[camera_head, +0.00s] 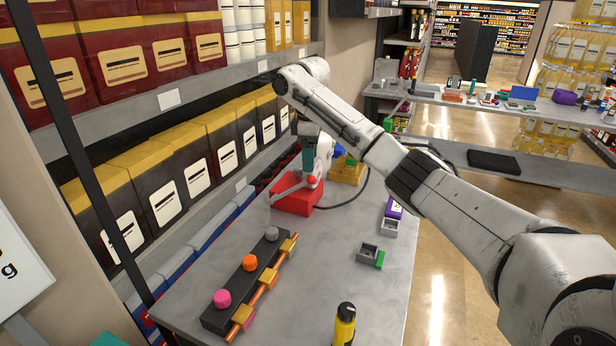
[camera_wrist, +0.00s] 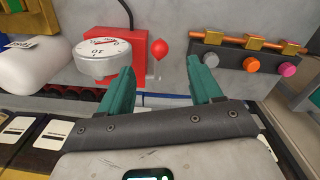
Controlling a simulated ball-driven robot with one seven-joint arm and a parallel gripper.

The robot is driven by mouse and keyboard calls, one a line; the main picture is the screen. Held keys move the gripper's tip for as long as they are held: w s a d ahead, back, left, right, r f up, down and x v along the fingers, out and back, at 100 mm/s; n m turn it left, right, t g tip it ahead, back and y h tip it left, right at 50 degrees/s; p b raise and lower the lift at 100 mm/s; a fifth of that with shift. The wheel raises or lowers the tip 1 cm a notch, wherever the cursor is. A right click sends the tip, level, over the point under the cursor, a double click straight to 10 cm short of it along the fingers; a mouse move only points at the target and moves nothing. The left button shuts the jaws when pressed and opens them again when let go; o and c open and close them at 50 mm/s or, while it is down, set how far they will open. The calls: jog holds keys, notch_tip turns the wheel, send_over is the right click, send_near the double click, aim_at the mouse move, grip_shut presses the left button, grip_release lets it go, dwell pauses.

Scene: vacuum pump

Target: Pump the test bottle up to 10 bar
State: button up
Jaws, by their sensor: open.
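The red pump (camera_head: 292,199) sits on the grey table and also shows in the wrist view (camera_wrist: 112,32). Its lever ends in a red ball knob (camera_head: 311,181), seen in the wrist view (camera_wrist: 161,46) between and beyond my fingertips. My gripper (camera_wrist: 160,66) is open and empty; its teal fingers are apart, with the knob not between their pads. A round white gauge (camera_wrist: 100,63) stands before the pump; its needle is red, but I cannot tell the reading. A white bottle (camera_wrist: 32,66) with partly readable lettering lies at the left, probably the test bottle.
A black valve block (camera_head: 245,283) carries pink (camera_head: 222,298), orange (camera_head: 250,262) and grey (camera_head: 271,234) knobs beside a copper pipe. A yellow bottle (camera_head: 345,326) stands at the front edge. Small grey boxes (camera_head: 368,252) lie right. Stocked shelves border the table's left.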

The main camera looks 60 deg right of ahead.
aim_at(311, 175)
jog(key=shift+d+f+p, duration=0.1)
jog(key=shift+f+p, duration=0.2)
jog(key=shift+f, duration=2.85)
jog(key=shift+c, duration=0.4)
grip_shut()
